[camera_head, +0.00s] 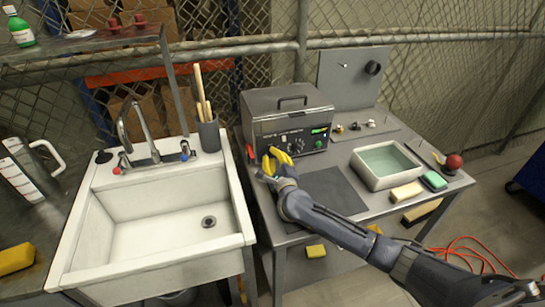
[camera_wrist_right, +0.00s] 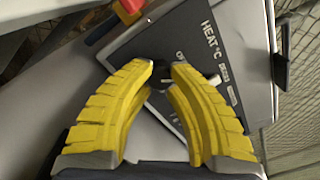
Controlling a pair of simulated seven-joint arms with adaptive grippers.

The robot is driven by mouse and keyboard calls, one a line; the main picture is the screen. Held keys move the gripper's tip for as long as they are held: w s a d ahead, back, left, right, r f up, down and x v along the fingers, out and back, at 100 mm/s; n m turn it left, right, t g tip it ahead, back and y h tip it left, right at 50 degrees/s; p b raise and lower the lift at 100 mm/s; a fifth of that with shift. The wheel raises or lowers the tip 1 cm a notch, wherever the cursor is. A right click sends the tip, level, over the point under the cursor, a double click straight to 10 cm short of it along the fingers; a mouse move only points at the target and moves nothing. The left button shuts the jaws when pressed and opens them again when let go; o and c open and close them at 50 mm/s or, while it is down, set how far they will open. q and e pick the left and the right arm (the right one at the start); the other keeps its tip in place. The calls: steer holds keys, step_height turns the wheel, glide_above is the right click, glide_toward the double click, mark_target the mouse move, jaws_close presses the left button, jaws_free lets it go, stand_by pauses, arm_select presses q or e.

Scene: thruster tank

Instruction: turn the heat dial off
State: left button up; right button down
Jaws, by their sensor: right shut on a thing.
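The tank (camera_head: 287,103) is a grey box with a lid handle and a dark control panel, standing on the grey bench. In the wrist view its panel (camera_wrist_right: 205,60) reads "HEAT °C". My right gripper (camera_head: 276,158) is in front of the panel's left part, its yellow fingers curved toward it. In the wrist view the fingertips of the right gripper (camera_wrist_right: 161,76) are shut on the small dark heat dial (camera_wrist_right: 160,76), below the heat lettering. The fingers hide much of the dial, so its pointer setting cannot be read. My left gripper is not in view.
A red part (camera_wrist_right: 130,8) sits at the panel's edge near the fingers. A white sink (camera_head: 150,225) stands left of the bench. A basin of liquid (camera_head: 387,165), sponges and a green block (camera_head: 434,181) lie to the right. A dark mat (camera_head: 335,190) lies below my forearm.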

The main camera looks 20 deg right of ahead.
steer(key=n, duration=0.5)
steer(key=shift+d+f+n, duration=0.15)
steer(key=shift+n, duration=0.25)
stand_by(0.4)
steer(key=c, duration=1.1)
jaws_free()
steer(key=shift+o, duration=0.2)
steer(key=shift+s, duration=0.15)
steer(key=s, duration=1.1)
steer(key=shift+s, duration=0.35)
